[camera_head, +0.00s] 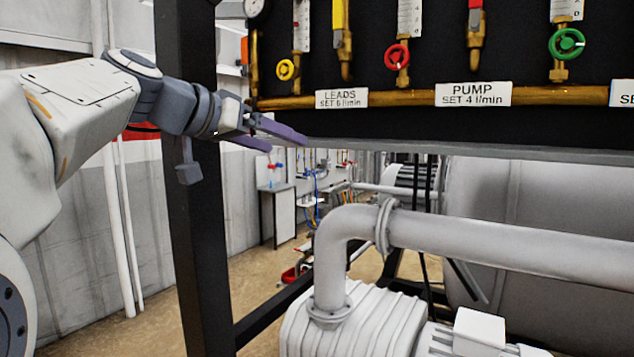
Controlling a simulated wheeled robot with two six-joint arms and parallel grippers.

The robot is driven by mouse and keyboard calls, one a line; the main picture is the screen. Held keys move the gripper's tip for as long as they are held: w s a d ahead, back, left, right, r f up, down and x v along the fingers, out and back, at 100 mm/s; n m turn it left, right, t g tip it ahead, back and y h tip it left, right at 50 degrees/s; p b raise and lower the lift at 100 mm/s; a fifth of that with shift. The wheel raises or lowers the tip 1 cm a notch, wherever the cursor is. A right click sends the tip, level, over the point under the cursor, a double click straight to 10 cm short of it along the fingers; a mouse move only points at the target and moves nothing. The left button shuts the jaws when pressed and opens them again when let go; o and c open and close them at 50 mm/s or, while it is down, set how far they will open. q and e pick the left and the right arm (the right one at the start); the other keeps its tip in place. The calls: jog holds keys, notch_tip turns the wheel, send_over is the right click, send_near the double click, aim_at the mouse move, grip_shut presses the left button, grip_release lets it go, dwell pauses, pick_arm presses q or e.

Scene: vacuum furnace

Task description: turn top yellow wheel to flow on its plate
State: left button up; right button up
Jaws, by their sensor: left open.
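A small yellow wheel (286,69) sits on a valve at the upper left of the black panel. Below and right of it is a white plate (342,98) reading "LEADS" and "SET", with a number that looks like 6 l/min. A flow tube (301,25) with scale marks rises above the wheel. My left gripper (287,144) has its two purple fingers apart and nothing between them. It is below the yellow wheel, near the panel's lower edge, and not touching the wheel. The tube's reading is too small to tell. My right gripper is out of view.
A red wheel (397,56) and a green wheel (566,42) are farther right, with a "PUMP SET 4 l/min" plate (473,94). A brass pipe (420,98) runs below the valves. A black post (196,230) stands behind my left wrist. A large grey pipe (500,240) lies below.

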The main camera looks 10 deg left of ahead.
pick_arm(q)
jog(key=d+f+g, duration=0.2)
jog(key=d+f, duration=0.1)
jog(key=f, duration=0.3)
jog(key=shift+s+d, duration=0.3)
jog(key=shift+d, duration=0.05)
jog(key=shift+f, duration=0.1)
jog(key=s+d+f+g+y+b, duration=0.1)
jog(key=s+d+f+g, duration=0.2)
jog(key=s+d+f, duration=0.5)
jog(key=s+d+f+g+b, duration=0.1)
jog(key=d+f+g, duration=0.2)
jog(key=f, duration=1)
jog(key=s+f+m+g+y+b, duration=0.1)
jog(key=s+f+m+g+y, duration=0.2)
jog(key=s+f, duration=1.6)
jog(key=shift+a+f+m+g+y+b, duration=0.2)
jog(key=shift+a+m+g+y+b, duration=0.15)
jog(key=shift+g+y, duration=0.55)
